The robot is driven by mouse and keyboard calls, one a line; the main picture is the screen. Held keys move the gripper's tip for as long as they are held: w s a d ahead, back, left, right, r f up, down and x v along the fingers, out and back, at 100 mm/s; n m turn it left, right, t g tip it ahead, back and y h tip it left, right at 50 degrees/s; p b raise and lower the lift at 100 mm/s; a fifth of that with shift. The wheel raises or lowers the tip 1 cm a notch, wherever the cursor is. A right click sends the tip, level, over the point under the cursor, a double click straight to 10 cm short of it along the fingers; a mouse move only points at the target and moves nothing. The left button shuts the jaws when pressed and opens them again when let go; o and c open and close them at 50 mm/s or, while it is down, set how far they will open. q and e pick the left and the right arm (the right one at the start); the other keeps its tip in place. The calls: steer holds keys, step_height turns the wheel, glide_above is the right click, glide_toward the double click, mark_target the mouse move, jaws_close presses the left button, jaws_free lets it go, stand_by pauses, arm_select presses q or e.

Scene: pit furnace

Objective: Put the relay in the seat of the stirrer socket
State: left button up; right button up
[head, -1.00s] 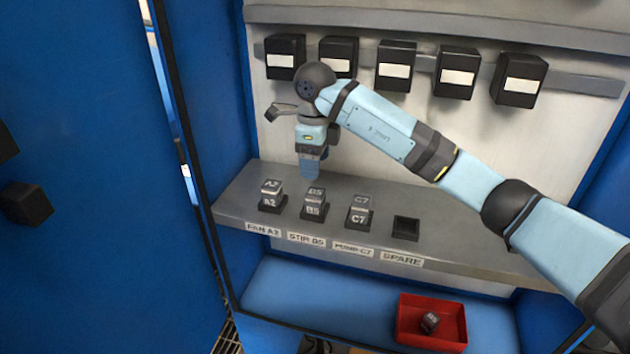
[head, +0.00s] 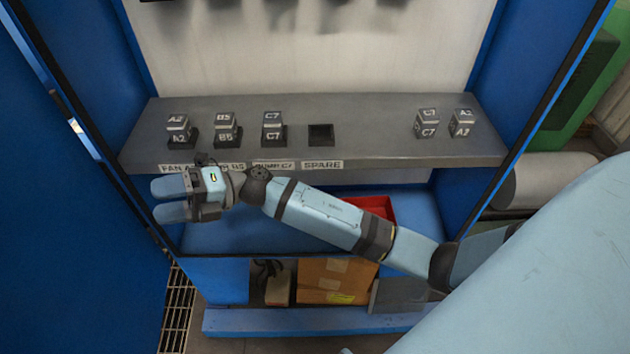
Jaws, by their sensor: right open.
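A relay marked B5 (head: 226,121) stands upright in the stirrer socket (head: 237,139), a dark base on the grey shelf, second from left. Its label below is partly hidden by my right arm. My right gripper (head: 160,200) is open and empty, in front of and below the shelf edge, its fingers pointing left. It is apart from the relays. My left gripper is out of view.
Relays A2 (head: 178,122) and C7 (head: 272,118) stand in neighbouring sockets; the spare socket (head: 321,134) is empty. Loose C7 (head: 428,117) and A2 (head: 462,117) relays stand on the shelf (head: 372,140) at right. A red bin (head: 379,207) is partly hidden behind my arm.

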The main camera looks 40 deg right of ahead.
steer(key=s+d+f+m+t+h, duration=0.2)
steer(key=d+f+m+t+h, duration=0.4)
steer(key=m, duration=0.6)
steer(key=s+d+f+m+t+h, duration=0.2)
steer(key=d+f+m+t+h, duration=0.45)
steer(key=m, duration=0.65)
steer(key=s+d+f+m+g+h, duration=0.2)
steer(key=s+f+m, duration=0.2)
steer(key=s+f, duration=0.3)
steer(key=s+d+f+m+g+h, duration=0.2)
steer(key=s+f+m+h, duration=0.1)
steer(key=s+f, duration=0.5)
steer(key=shift+d+m+g, duration=0.25)
steer(key=shift+m+g, duration=0.1)
steer(key=shift+m, duration=0.45)
steer(key=shift+s+h, duration=0.1)
steer(key=shift+h, duration=0.15)
